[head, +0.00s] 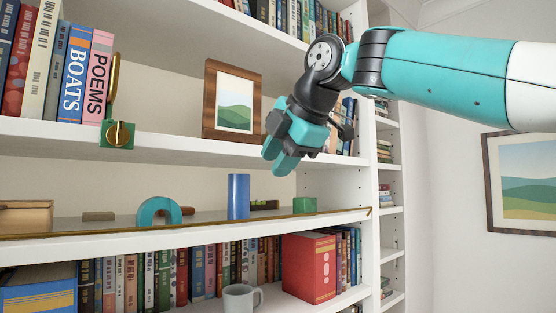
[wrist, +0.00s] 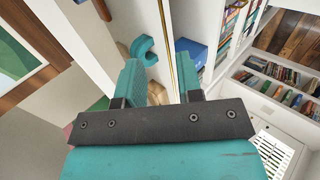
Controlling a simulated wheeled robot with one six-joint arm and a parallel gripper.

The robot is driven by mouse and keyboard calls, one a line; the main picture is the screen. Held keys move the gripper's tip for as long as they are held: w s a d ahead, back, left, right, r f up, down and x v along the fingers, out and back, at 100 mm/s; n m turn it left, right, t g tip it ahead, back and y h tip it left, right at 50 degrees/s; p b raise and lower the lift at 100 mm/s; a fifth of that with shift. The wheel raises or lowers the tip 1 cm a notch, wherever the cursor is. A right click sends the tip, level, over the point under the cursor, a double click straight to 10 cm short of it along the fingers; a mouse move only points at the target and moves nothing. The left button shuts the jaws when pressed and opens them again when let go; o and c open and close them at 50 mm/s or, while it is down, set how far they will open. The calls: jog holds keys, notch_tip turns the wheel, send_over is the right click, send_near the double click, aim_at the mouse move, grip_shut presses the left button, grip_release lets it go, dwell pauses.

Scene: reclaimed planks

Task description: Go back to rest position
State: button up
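My gripper (head: 279,158) hangs in front of the bookcase, just right of and below the framed picture on the upper shelf, fingers pointing down and left. In the wrist view its two teal fingers (wrist: 158,78) stand apart with nothing between them, so it is open and empty. My arm reaches in from the right of the head view. Below the gripper, on the middle shelf (head: 60,251), stand a blue cylinder (head: 238,196), a teal arch (head: 158,211) and a green block (head: 304,205). The arch also shows in the wrist view (wrist: 143,48) beyond the fingers.
The framed picture (head: 231,100) stands close to the gripper's left. A brass bookend (head: 117,133) and books (head: 60,70) are further left. A grey mug (head: 241,298) and red box (head: 309,267) sit on the lower shelf. Open room lies in front of the shelves.

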dwell(0.3)
jog(key=s+d+f+m+g+b, duration=0.2)
jog(key=s+f+m+b, duration=0.25)
jog(key=f, duration=0.75)
jog(key=s+d+f+m+g+h+b, duration=0.1)
jog(key=s+d+f+m+b, duration=0.4)
jog(key=f, duration=0.6)
jog(key=s+f+m+g+b, duration=0.1)
jog(key=s+f+m+g, duration=0.15)
jog(key=s+f, duration=0.65)
jog(key=s+d+f+m+g+b, duration=0.2)
jog(key=s+f+m, duration=0.3)
jog(key=s+f, duration=0.4)
notch_tip(320, 180, down, 6)
jog(key=shift+d+f+m+b, duration=0.1)
jog(key=shift+d+m+b, duration=0.35)
jog(key=shift+d, duration=0.2)
